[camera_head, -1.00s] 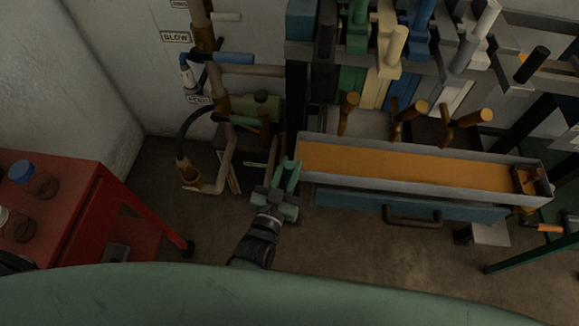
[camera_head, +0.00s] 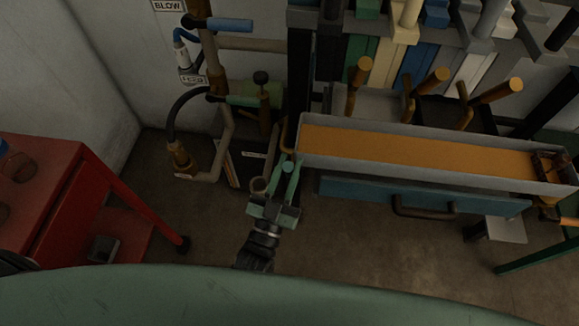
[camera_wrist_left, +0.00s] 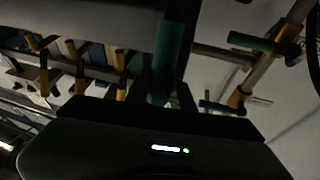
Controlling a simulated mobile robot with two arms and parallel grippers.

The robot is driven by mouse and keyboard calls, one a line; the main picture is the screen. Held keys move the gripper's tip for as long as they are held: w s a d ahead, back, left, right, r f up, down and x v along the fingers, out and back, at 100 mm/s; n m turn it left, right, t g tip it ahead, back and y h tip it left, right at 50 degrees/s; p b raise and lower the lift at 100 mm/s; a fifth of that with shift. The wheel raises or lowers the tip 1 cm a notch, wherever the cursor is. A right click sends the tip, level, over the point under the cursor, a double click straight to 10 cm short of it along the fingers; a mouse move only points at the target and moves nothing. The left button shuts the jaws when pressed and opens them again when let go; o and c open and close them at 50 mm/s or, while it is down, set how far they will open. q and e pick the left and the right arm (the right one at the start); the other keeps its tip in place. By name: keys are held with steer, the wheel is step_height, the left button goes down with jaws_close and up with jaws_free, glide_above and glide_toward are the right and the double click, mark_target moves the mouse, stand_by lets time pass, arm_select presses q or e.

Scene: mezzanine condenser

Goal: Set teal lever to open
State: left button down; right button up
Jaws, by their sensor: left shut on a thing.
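My left gripper (camera_head: 281,176) reaches up from the lower middle of the head view, left of the trough's end. It is shut on a teal bar, which I take for the teal lever; its rounded blue-teal end (camera_head: 288,166) shows between the fingers. In the left wrist view the teal lever (camera_wrist_left: 169,50) runs up from the dark gripper body. How the bar joins the bank is hidden. My right gripper is not in view.
A long trough with an orange inside (camera_head: 420,153) lies right of the gripper, above a blue drawer front (camera_head: 360,190). Pipes with a blue-handled valve (camera_head: 230,24) and a green-handled valve (camera_head: 243,100) stand left. A red cart (camera_head: 60,190) is at far left. Floor between is clear.

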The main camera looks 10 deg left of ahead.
arm_select(q)
steer(key=c, duration=1.2)
jaws_free()
steer(key=b+v, duration=0.1)
steer(key=v, duration=0.7)
